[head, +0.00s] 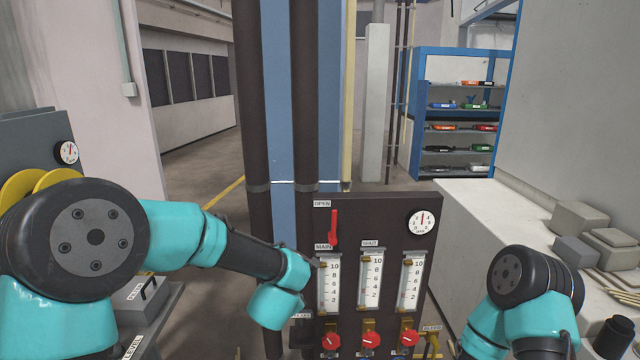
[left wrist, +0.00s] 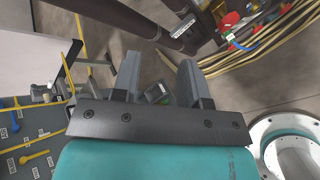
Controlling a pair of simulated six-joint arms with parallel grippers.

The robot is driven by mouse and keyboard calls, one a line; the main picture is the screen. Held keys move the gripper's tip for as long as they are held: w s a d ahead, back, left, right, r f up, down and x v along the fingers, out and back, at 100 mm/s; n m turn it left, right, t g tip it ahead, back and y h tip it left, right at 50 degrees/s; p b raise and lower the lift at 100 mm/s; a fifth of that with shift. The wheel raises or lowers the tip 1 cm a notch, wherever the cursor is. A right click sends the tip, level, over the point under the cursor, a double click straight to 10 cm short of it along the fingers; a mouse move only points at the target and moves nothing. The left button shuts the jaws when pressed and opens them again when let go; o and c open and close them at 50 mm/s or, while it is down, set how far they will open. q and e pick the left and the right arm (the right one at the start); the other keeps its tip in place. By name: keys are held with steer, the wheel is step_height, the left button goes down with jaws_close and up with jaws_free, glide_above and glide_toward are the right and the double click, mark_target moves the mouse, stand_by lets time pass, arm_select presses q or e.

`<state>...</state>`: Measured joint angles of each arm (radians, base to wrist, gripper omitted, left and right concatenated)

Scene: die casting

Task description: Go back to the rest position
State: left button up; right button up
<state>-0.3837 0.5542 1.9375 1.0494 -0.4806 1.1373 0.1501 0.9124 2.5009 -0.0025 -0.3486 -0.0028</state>
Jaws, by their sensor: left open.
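The panel carries a red lever (head: 334,228) under an OPEN label, a round gauge (head: 422,222), several flow tubes and red knobs along the bottom. My right arm shows at the lower right, but its gripper is out of view.
A pale bench (head: 480,215) with grey blocks (head: 580,218) stands at the right. Dark vertical pipes (head: 305,110) rise behind the panel. A blue shelf (head: 415,110) is far back. The left wrist view shows a grey panel with yellow levers (left wrist: 35,155) and yellowish cables (left wrist: 265,45).

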arm_select(q)
steer(key=s+a+f+m+g, duration=0.1)
steer(key=s+a+f+m, duration=0.1)
steer(key=a+f+m, duration=0.35)
steer(key=s+a+f+m+g, duration=0.2)
steer(key=s+f, duration=0.1)
steer(key=f, duration=0.6)
steer(key=s+a+f+m+g+h, duration=0.1)
steer(key=s+a+f+m+g, duration=0.2)
steer(key=s+f+m, duration=0.4)
steer(key=s+a+f+m+g+h, duration=0.1)
steer(key=s+a+f+m+g, duration=0.3)
steer(key=s+f+m, duration=0.4)
steer(key=s+f, duration=0.3)
steer(key=s, duration=0.4)
steer(key=shift+s+a+f, duration=0.2)
steer(key=shift+s+f, duration=0.1)
steer(key=shift+s, duration=0.05)
steer(key=shift+o, duration=0.2)
